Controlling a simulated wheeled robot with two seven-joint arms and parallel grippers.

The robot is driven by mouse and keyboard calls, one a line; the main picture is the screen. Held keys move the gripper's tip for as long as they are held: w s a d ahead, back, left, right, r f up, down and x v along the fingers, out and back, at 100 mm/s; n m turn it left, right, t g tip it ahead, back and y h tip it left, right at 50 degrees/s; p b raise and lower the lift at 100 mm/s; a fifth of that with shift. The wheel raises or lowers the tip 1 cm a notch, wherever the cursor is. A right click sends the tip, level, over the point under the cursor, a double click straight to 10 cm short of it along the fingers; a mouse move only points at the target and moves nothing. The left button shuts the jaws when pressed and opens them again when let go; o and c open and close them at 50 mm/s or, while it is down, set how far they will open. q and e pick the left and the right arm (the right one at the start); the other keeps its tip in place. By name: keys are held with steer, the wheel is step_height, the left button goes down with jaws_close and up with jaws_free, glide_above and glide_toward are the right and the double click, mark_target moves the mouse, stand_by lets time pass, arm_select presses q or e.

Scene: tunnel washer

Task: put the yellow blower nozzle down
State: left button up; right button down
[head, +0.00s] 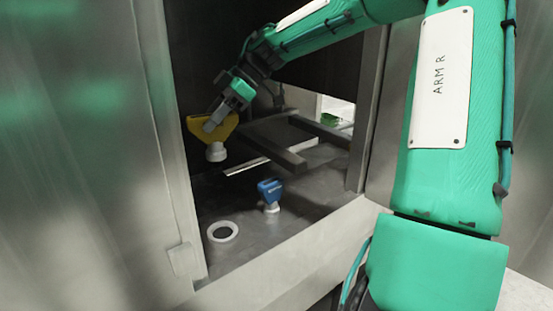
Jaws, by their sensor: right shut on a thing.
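The yellow blower nozzle (203,127) has a flared yellow head and a white round base. It is inside the washer chamber at the left, close to the chamber's left wall. My right gripper (219,116) is shut on its yellow head. The white base points down and appears to be above the chamber floor; I cannot tell the exact gap. My left gripper is not in view.
A blue nozzle (270,190) stands on the chamber floor (290,222). A white ring around a dark hole (222,232) lies to its left. A dark raised frame (272,135) sits behind. Metal door-frame edges (184,180) bound the opening.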

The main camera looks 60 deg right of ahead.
steer(key=s+d+m+t+h+p, duration=0.2)
steer(key=s+d+m+h+p, duration=0.4)
steer(key=d, duration=0.5)
steer(key=s+d+m+t+h+p, duration=0.25)
steer(key=d+m+h+p, duration=0.2)
steer(key=d+m, duration=0.55)
steer(key=shift+n+g, duration=0.45)
steer(key=shift+n, duration=0.15)
steer(key=f, duration=0.7)
steer(key=d+f, duration=0.1)
steer(key=f, duration=0.5)
steer(key=s+f+b, duration=0.1)
steer(key=f, duration=0.6)
steer(key=shift+d+f, duration=0.3)
steer(key=shift+d, duration=0.05)
steer(key=shift+a+f, duration=0.15)
steer(key=shift+f, duration=0.05)
steer(key=c, duration=1.1)
jaws_free()
steer(key=shift+r, duration=0.1)
